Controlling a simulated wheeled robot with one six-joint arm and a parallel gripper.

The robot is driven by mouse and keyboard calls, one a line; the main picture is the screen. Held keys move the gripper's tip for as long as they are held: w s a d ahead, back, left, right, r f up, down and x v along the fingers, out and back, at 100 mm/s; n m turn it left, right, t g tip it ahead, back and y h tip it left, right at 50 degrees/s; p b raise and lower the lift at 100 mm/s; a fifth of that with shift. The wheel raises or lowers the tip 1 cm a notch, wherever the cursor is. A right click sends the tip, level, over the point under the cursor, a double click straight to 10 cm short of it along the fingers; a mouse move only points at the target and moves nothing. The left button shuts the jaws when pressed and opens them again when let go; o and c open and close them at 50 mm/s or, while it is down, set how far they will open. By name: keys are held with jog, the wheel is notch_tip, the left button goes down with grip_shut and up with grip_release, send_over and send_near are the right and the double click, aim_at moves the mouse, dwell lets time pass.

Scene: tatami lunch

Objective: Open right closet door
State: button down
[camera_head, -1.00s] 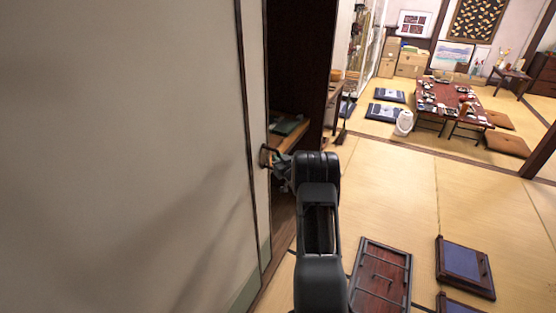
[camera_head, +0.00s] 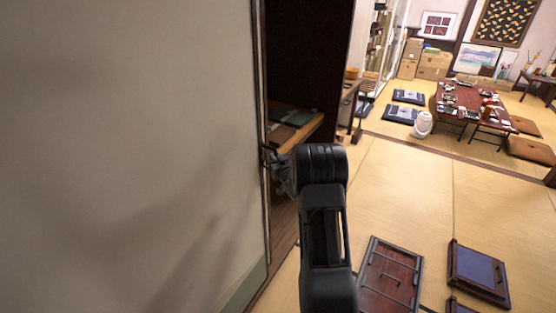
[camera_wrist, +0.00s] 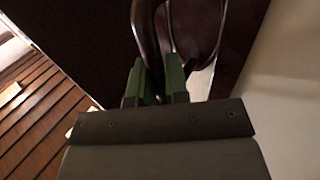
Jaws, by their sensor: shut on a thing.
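The closet door (camera_head: 120,150) is a large pale panel that fills the left of the head view, with a dark edge strip. Beside it is a dark opening (camera_head: 305,60) with a wooden shelf (camera_head: 312,128) inside. My gripper (camera_head: 277,162) is at the door's edge, at about shelf height. In the wrist view the green fingertips of my gripper (camera_wrist: 163,82) are shut on a dark curved handle (camera_wrist: 145,35). In the head view the handle is mostly hidden by my gripper. I cannot tell from these frames which of the closet's doors this is.
Tatami floor (camera_head: 400,190) lies open to the right. A dark wooden tray-like piece (camera_head: 390,275) and a blue-topped piece (camera_head: 478,272) lie on it near the front. A low set table (camera_head: 470,100) and cushions (camera_head: 408,97) stand farther back.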

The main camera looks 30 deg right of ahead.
jog(key=c, duration=1.1)
grip_release()
jog(key=shift+d, duration=0.1)
jog(key=shift+c, duration=0.2)
jog(key=s+a+b, duration=0.1)
jog(key=s+b, duration=0.1)
jog(key=s, duration=1.1)
jog(key=shift+s+a, duration=0.2)
jog(key=shift+s, duration=0.15)
